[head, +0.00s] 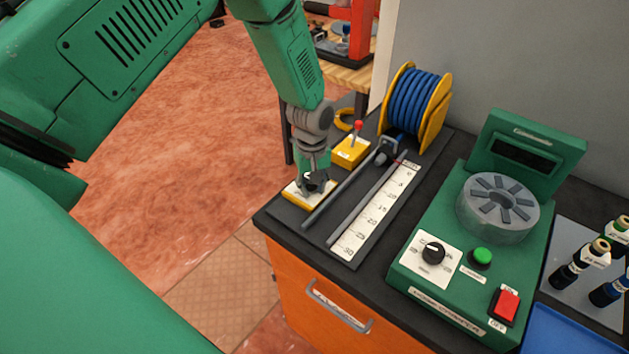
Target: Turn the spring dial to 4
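A black knob (432,252) sits on a white plate with printed marks at the left front of the green machine (410,272); it looks like the spring dial. Its marks are too small to read, so I cannot tell its setting. My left gripper (316,187) points down at the front left of the counter, directly over a yellow box with a white top (297,196). It is well left of the knob. The fingertips are small and dark, and whatever is between them is hidden. My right gripper is not in view.
The machine also has a grey slotted carousel (497,208), a green button (480,258) and a red switch (506,306). Dark bottles (566,272) are at right.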

